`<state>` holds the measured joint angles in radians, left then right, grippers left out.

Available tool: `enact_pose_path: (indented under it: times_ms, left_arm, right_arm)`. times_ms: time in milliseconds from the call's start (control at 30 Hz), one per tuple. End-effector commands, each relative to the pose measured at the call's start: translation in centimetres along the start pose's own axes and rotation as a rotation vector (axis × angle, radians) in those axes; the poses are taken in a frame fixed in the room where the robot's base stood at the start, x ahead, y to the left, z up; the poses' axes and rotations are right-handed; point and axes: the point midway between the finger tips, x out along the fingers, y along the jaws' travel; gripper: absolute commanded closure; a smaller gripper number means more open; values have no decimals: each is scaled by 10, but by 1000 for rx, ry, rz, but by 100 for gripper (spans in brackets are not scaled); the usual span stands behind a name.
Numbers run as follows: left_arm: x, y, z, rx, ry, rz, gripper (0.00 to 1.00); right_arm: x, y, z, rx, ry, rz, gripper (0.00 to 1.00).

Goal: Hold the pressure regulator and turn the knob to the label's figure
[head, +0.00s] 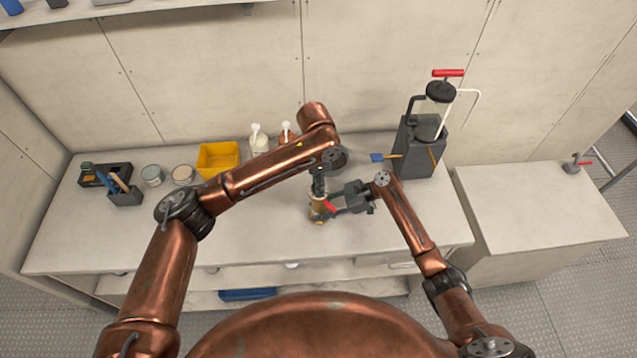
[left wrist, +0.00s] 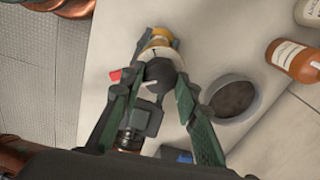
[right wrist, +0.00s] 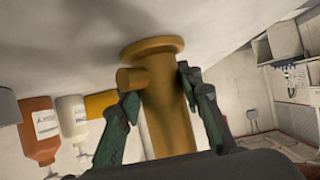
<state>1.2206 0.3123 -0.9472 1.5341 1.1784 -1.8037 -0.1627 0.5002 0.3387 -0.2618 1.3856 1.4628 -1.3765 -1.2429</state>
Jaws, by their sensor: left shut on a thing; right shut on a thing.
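The pressure regulator stands on the bench, with a brass body (head: 318,213) and a red part (head: 331,207) at its side. My right gripper (right wrist: 160,90) is shut around the upright brass body (right wrist: 168,115), coming in from the right in the head view. My left gripper (head: 319,188) reaches down from above. In the left wrist view, its fingers are shut on either side of the dark round knob (left wrist: 161,73), which has a white pointer mark. A pale dial face shows partly behind the knob. I cannot read a figure or a label.
A yellow bin (head: 218,157), two tins (head: 152,175) and a dark tray (head: 104,174) stand left on the bench (head: 250,240). Pump bottles (head: 259,142) stand behind my left arm. A dark machine with a red handle (head: 420,140) stands at back right. The bench front is clear.

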Motion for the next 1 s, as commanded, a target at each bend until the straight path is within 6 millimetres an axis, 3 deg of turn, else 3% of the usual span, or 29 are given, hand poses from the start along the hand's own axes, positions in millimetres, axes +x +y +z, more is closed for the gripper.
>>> enact_pose_path:
  times_ms: [1000]
  left_arm:
    - [1, -4, 4, 959, 14, 13, 95]
  right_arm:
    - [-1, 0, 2, 0, -4, -1, 100]
